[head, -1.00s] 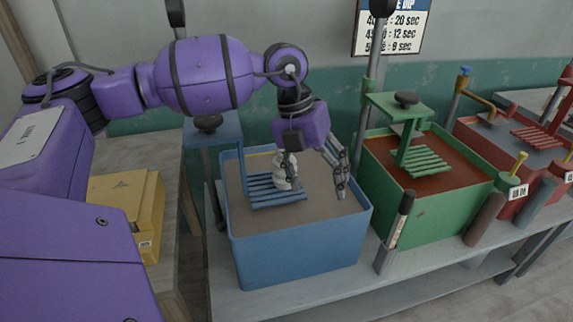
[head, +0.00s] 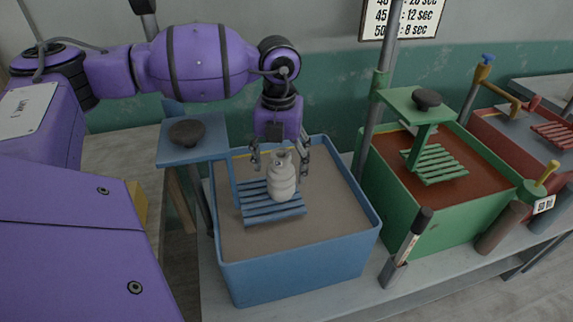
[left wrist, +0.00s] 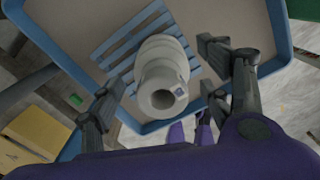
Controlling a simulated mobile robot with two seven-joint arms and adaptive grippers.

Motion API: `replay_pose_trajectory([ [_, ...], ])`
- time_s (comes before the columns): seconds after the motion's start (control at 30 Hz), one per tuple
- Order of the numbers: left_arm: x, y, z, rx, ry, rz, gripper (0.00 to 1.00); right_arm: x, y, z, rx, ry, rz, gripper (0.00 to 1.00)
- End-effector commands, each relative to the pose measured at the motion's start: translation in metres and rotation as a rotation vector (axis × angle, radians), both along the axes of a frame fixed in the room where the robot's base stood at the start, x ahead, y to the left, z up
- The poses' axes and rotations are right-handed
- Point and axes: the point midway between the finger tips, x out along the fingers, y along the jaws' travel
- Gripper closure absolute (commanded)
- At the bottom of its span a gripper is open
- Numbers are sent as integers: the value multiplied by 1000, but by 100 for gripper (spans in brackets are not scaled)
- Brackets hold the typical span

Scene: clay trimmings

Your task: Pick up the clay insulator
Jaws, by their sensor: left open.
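The clay insulator (head: 283,178) is a pale grey, ribbed piece with a hole in its top. It stands upright on the blue slatted rack (head: 262,212) in the blue tank (head: 300,268). In the left wrist view the insulator (left wrist: 160,77) shows its open top end, between the two fingers and apart from both. My left gripper (head: 281,160) is open and empty, just behind and above the insulator in the head view. It also shows in the left wrist view (left wrist: 165,105). My right gripper is not in the head view.
A green tank (head: 400,205) with a green rack (head: 433,162) stands to the right, then a red tank (head: 497,140). A black-capped marker-like tool (head: 405,248) stands at the bench front. A yellow box (left wrist: 30,135) is at the left.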

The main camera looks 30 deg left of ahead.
Motion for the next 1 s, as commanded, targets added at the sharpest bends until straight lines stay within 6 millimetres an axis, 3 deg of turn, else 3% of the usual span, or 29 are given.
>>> replay_pose_trajectory([
  [0.2,-2,1,-28,-1,0,0,29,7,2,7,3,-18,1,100],
  [0.47,-2,1,-32,-2,-1,0,29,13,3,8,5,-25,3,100],
  [1.0,-2,1,-31,-1,0,0,97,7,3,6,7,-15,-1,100],
])
